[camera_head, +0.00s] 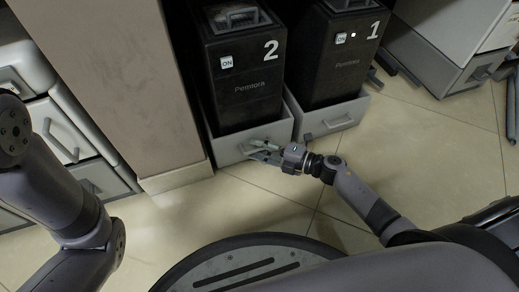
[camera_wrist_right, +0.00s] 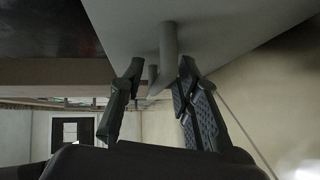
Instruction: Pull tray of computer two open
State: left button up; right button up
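Computer two (camera_head: 243,105) is a black tower marked with a white 2, standing in a light grey tray (camera_head: 226,154) at floor level. The tray's front also shows in the right wrist view (camera_wrist_right: 225,30). Its grey bar handle (camera_wrist_right: 168,42) stands out from that front. My right gripper (camera_head: 260,151) is at the tray's front. In the right wrist view its fingers (camera_wrist_right: 160,72) are apart, with the handle between them in the picture; I cannot tell whether they touch it. My left arm shows at the left, but its gripper is out of sight.
Computer one (camera_head: 335,75) stands in a similar tray (camera_head: 338,121) just to the right. A beige pillar (camera_head: 115,80) rises close on the left, beside white drawers (camera_head: 62,130). Another drawer unit (camera_head: 435,60) stands at the upper right. Tiled floor (camera_head: 420,140) is clear at the right.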

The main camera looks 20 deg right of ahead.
grip_shut()
dwell(0.3)
dwell(0.6)
